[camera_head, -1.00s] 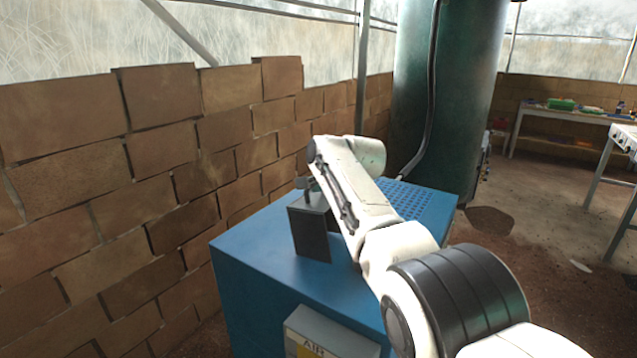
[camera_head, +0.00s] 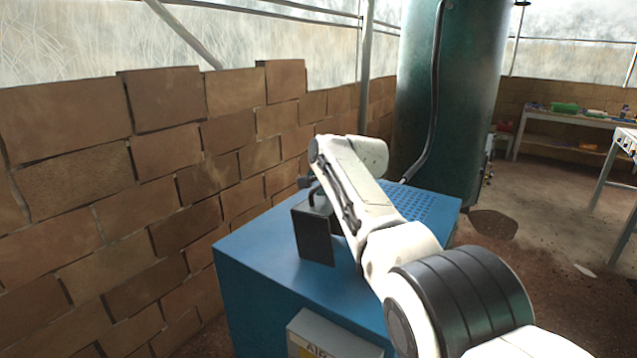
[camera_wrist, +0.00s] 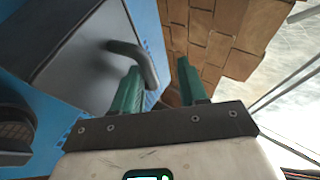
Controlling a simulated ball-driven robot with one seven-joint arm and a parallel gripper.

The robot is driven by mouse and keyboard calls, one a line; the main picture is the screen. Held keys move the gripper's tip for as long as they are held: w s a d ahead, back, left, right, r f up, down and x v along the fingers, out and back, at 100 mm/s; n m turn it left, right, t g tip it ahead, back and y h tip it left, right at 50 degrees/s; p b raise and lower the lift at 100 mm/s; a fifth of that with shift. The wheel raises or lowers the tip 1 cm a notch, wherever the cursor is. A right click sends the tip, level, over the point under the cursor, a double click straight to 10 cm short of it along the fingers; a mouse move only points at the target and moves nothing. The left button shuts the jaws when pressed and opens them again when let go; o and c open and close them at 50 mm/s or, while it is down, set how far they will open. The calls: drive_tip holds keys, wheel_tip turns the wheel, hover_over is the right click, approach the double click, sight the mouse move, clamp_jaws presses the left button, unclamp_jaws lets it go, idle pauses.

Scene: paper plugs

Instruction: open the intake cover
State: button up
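The intake cover appears to be the dark grey panel (camera_head: 314,236) standing on top of the blue machine (camera_head: 262,268), beside my arm. In the wrist view it is the large grey flat face (camera_wrist: 75,60), with a curved dark grey handle (camera_wrist: 146,62) rising from it. My gripper (camera_wrist: 158,66) is open, with two green fingers apart. The handle's bent end shows between the fingers, close to the left one; I cannot tell whether they touch. In the head view my gripper is mostly hidden by my arm.
A brick wall (camera_head: 160,210) runs close along the machine's left side. A large green tank (camera_head: 450,100) stands behind it. A grey box labelled AIR (camera_head: 335,335) is on the machine's front. A dark round part (camera_wrist: 15,130) is at lower left in the wrist view. Open floor lies right.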

drive_tip(key=shift+a, duration=0.1)
drive_tip(key=shift+s+a+r, duration=0.1)
drive_tip(key=shift+s+r, duration=0.25)
drive_tip(key=shift+r, duration=0.05)
drive_tip(key=shift+s+d+r+p, duration=0.4)
drive_tip(key=shift+s+d+p, duration=0.15)
drive_tip(key=shift+s+d, duration=0.05)
drive_tip(key=shift+s+d+r, duration=0.35)
drive_tip(key=shift+s, duration=0.2)
drive_tip(key=b+v, duration=0.2)
drive_tip(key=v, duration=0.4)
drive_tip(key=shift+s+r, duration=0.15)
drive_tip(key=shift+s, duration=0.15)
drive_tip(key=shift+d, duration=0.15)
